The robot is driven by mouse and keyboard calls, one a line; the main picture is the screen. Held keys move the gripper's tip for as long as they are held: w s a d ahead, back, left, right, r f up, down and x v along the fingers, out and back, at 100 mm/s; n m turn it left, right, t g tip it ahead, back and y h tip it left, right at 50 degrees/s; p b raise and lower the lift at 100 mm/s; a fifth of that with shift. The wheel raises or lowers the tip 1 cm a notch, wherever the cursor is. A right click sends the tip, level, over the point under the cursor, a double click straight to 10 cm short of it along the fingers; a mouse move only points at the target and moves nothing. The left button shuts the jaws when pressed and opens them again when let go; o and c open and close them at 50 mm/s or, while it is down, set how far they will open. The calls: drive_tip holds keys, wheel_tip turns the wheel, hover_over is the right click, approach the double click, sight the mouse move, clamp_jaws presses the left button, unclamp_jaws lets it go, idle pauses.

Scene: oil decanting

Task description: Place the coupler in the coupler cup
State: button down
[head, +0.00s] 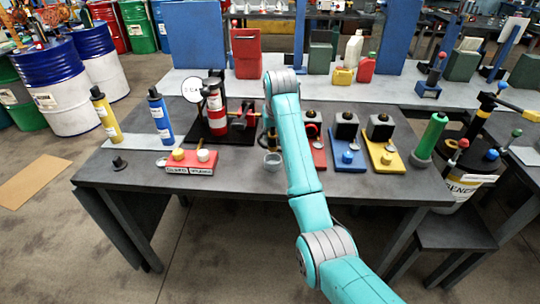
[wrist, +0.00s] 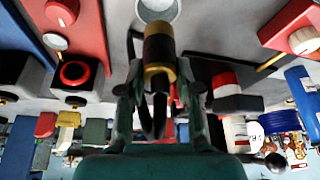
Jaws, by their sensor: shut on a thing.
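The coupler (wrist: 159,50), a short cylinder with brass ends and a black band, is held between the fingers of my gripper (wrist: 160,82) in the wrist view. The coupler cup (wrist: 157,9), a round grey cup, lies just beyond the coupler at the top edge of that view. The coupler appears apart from the cup and not inside it. In the head view the cup (head: 272,160) stands on the dark table, just left of my arm. My gripper is low over the table there, mostly hidden by the arm.
A red block (head: 190,161) with yellow and white knobs sits left of the cup. A red canister (head: 216,117) stands behind it on a black base. Red, blue (head: 349,157) and yellow (head: 384,155) bases with dark blocks stand right of my arm. The front table strip is clear.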

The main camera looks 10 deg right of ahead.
sight(273, 147)
drive_tip(key=shift+f, duration=3.4)
drive_tip(key=shift+f, duration=0.15)
drive_tip(key=c, duration=0.8)
unclamp_jaws()
drive_tip(key=v, duration=1.2)
drive_tip(key=shift+r, duration=0.25)
